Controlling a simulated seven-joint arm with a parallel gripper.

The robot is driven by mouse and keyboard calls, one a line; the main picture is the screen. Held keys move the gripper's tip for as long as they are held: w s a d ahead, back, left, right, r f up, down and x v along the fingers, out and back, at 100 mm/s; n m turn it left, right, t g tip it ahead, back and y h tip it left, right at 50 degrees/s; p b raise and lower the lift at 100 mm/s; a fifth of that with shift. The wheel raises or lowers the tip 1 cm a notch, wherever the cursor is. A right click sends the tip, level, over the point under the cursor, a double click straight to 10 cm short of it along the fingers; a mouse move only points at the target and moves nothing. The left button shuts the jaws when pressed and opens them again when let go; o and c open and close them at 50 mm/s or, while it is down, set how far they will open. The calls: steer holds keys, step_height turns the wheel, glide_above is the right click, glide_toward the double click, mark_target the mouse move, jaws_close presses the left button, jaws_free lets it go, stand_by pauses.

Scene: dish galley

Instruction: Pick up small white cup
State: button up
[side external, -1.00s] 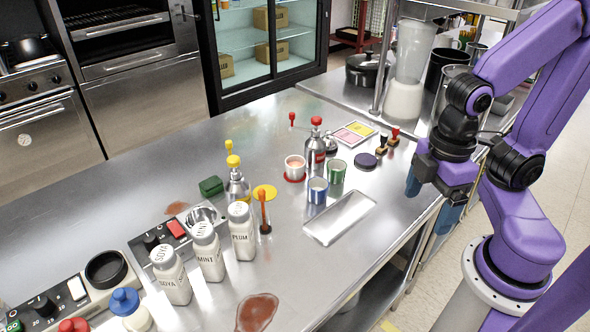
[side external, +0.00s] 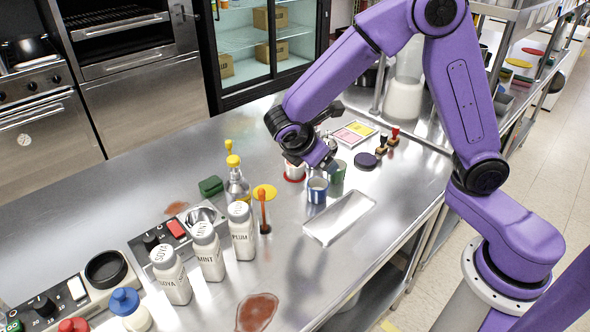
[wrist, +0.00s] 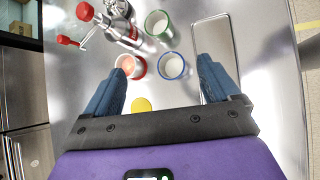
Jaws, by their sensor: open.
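The small white cup (side external: 291,169), with pinkish contents and red around its base, stands on the steel counter, partly hidden by my gripper in the side view. In the wrist view the cup (wrist: 127,62) shows just beyond my left fingertip. My gripper (wrist: 164,72) is open and empty, pointing down over the cups. A blue cup (wrist: 172,66) with a white inside shows between the fingers. A green cup (wrist: 159,26) stands farther off. In the side view the blue cup (side external: 317,190) and green cup (side external: 337,172) are right of the white cup.
A red-topped metal dispenser (wrist: 113,27) stands close to the white cup. A metal tray (side external: 340,217) lies at the right. A yellow-topped dispenser (side external: 237,185) and several white labelled bottles (side external: 241,235) stand at left.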

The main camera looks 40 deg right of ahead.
mark_target(295, 168)
steer(key=w+d+f+n+t+h, duration=0.1)
steer(key=w+f+n+h, duration=0.1)
steer(key=w, duration=0.4)
steer(key=w+d+f+n+h, duration=0.1)
steer(key=w+f+h, duration=0.15)
steer(key=w, duration=0.25)
steer(key=shift+w+f, duration=0.2)
steer(key=shift+f, duration=1.3)
steer(key=shift+w+f, duration=0.15)
steer(key=shift+f, duration=1.35)
steer(key=shift+d+f, duration=0.2)
steer(key=shift+f, duration=0.1)
steer(key=x, duration=0.4)
steer(key=shift+w+d, duration=0.25)
steer(key=c, duration=1.2)
steer(key=shift+c, duration=0.2)
steer(key=shift+r, duration=0.2)
